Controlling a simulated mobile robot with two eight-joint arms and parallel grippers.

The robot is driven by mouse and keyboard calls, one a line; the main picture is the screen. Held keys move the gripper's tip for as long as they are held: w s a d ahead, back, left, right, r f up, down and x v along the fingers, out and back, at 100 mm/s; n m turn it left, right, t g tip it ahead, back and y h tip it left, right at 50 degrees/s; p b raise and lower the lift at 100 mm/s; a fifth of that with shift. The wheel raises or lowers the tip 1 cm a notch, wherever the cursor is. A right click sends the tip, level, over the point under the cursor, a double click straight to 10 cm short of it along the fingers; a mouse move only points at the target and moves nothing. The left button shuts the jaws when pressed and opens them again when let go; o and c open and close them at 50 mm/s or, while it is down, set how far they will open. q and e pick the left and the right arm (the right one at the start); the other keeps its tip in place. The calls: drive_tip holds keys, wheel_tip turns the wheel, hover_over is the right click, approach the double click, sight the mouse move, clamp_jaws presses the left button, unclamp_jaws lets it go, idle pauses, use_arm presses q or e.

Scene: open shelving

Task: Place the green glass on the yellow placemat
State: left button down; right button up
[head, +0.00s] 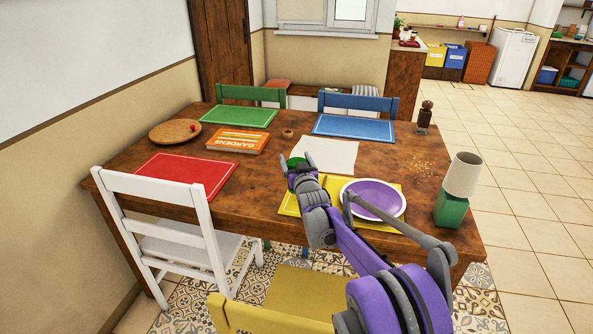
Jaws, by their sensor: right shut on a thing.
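The yellow placemat (290,204) lies at the near side of the wooden table, partly covered from view by my right arm. A purple plate with a white rim (373,199) sits on its right part. My right gripper (303,168) is at the mat's far left corner, shut on the green glass (295,162). Only a small green part of the glass shows beside the fingers; the rest is hidden. I cannot tell whether the glass touches the mat or is held above it. My left gripper is not in view.
Around the table (255,196) are red (186,176), green (239,116) and blue (353,126) placemats. A white sheet (326,153), an orange book (237,140), a round board (175,131), a pepper mill (425,115) and a lamp (451,211) stand or lie on it. Chairs surround it.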

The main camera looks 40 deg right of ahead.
drive_tip(key=shift+f+b, duration=0.3)
drive_tip(key=shift+f, duration=1.05)
drive_tip(key=shift+f, duration=0.1)
drive_tip(key=o, duration=1.3)
drive_tip(key=shift+f, duration=0.1)
drive_tip(key=shift+s+a+r, duration=0.1)
drive_tip(key=shift+s+r, duration=0.15)
drive_tip(key=p+v, duration=0.1)
drive_tip(key=v, duration=1)
drive_tip(key=shift+s+a, duration=0.1)
drive_tip(key=shift+s, duration=0.1)
